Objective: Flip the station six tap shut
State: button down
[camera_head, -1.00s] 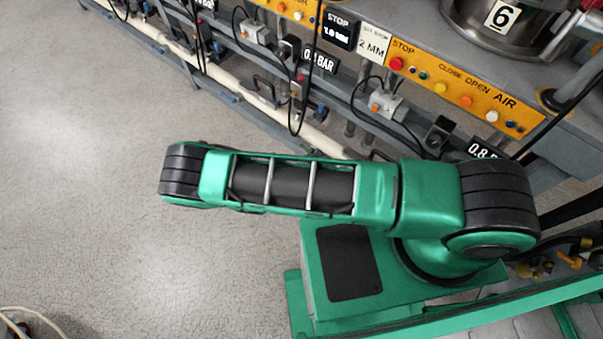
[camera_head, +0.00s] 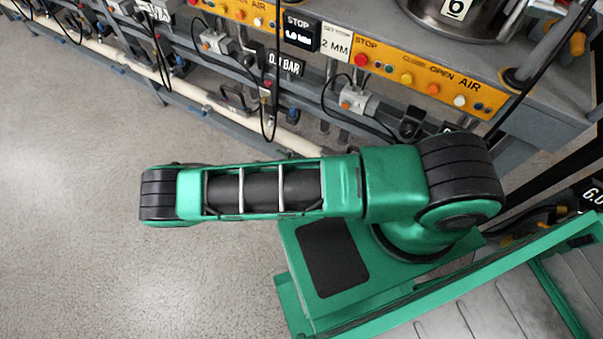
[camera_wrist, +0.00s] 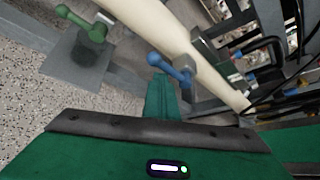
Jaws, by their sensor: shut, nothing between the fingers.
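In the wrist view, a tap with a blue handle (camera_wrist: 170,66) sits beside a thick cream pipe (camera_wrist: 185,42). A second tap with a green handle (camera_wrist: 82,24) is at the upper left. I cannot tell from these frames which tap belongs to station six. My gripper (camera_wrist: 161,82) shows as a narrow green shape, shut and empty. Its tip appears just below the blue handle in the picture; whether they touch is unclear. In the head view, the station six vessel (camera_head: 460,22) is cut off at the top edge, and my gripper is out of view.
An orange button panel (camera_head: 430,80) runs along the bench front, with a grey button box (camera_head: 355,98) and hanging black cables below. Grey frame rails and the cream pipe run low along the bench. Open speckled floor (camera_head: 80,270) lies at the left.

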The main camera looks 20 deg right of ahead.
jog(key=shift+a, duration=0.25)
dwell(0.4)
jog(key=shift+r, duration=0.1)
jog(key=s+a+r, duration=0.7)
jog(key=a+r, duration=0.1)
jog(key=a, duration=0.1)
jog(key=shift+s, duration=0.3)
dwell(0.5)
jog(key=shift+r, duration=0.1)
